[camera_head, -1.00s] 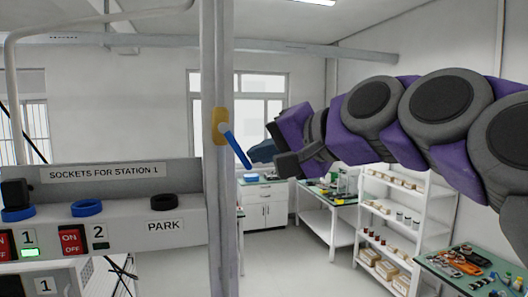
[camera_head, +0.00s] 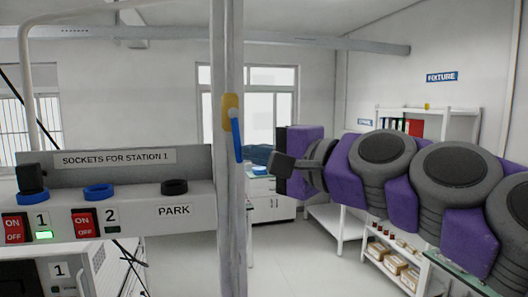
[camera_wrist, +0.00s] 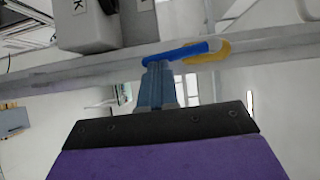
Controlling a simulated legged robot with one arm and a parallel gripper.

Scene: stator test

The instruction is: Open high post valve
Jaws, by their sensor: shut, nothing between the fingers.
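The valve has a yellow body (camera_head: 230,104) on the upright grey post and a blue lever (camera_head: 237,138) hanging almost straight down from it. My gripper (camera_head: 258,155) is just right of the lever's lower end, its fingers partly hidden behind my wrist and the post. In the wrist view my gripper's fingers (camera_wrist: 155,72) are shut and empty, with their tips at the free end of the blue lever (camera_wrist: 178,51). They look to be touching it or very close. The yellow body (camera_wrist: 212,53) shows at the lever's other end.
The post (camera_head: 230,220) stands beside a socket panel (camera_head: 110,192) with blue and black rings and red switches. A cabinet (camera_head: 272,208) stands behind, and shelves (camera_head: 392,262) stand to the right. Open floor lies between.

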